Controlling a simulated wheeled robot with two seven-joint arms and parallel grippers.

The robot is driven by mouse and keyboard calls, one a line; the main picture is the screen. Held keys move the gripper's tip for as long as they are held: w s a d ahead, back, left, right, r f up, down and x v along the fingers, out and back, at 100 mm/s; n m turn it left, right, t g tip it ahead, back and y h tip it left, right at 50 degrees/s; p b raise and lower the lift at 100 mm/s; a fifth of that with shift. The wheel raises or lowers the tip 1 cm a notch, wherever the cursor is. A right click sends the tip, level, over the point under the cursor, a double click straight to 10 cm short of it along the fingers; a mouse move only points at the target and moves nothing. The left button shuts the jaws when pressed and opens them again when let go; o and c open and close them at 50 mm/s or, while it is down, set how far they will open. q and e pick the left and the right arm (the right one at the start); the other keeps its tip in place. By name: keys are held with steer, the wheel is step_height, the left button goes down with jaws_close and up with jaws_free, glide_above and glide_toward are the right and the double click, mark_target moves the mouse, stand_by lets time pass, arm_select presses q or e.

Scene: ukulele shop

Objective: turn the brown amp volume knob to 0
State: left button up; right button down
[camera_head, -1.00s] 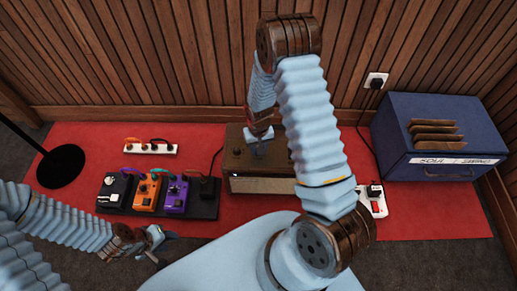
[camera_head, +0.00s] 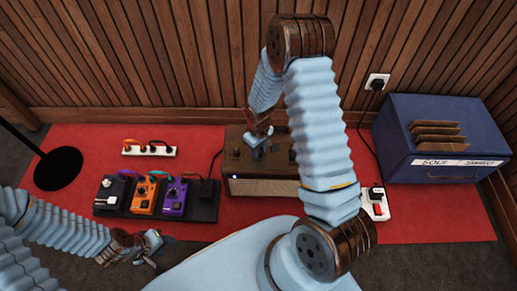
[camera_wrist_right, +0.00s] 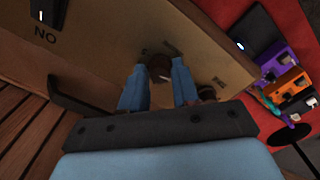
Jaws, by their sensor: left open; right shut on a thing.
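The brown amp (camera_head: 233,165) stands on the red mat, with knobs on its tan top panel (camera_wrist_right: 120,45). My right gripper (camera_head: 259,152) points down at this panel. In the right wrist view its two blue fingers (camera_wrist_right: 158,88) are shut on a dark round knob (camera_wrist_right: 158,68), one on each side. Another dark knob (camera_wrist_right: 207,92) is beside the right finger. The panel's small labels are too blurred to read, so the knob's setting cannot be told. My left gripper (camera_head: 154,246) is open and empty, low at the left, away from the amp.
A pedal board (camera_head: 205,208) with several coloured pedals lies left of the amp. A blue box (camera_head: 440,130) stands at the right. A slatted wall rises behind.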

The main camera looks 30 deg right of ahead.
steer(key=c, duration=0.8)
jaws_free()
steer(key=shift+c, duration=0.2)
step_height(320, 180, up, 14)
steer(key=p, duration=0.1)
steer(key=shift+p, duration=0.4)
steer(key=shift+f, duration=0.1)
steer(key=s+a+f+m+y+p, duration=0.2)
steer(key=s+a+f+m+y, duration=0.2)
steer(key=s+a+f, duration=0.8)
steer(key=s+a, duration=0.3)
steer(key=a, duration=0.1)
steer(key=shift+a+f+m+t+p, duration=0.3)
steer(key=shift+a+f+t+p, duration=0.05)
steer(key=shift+f+t, duration=0.05)
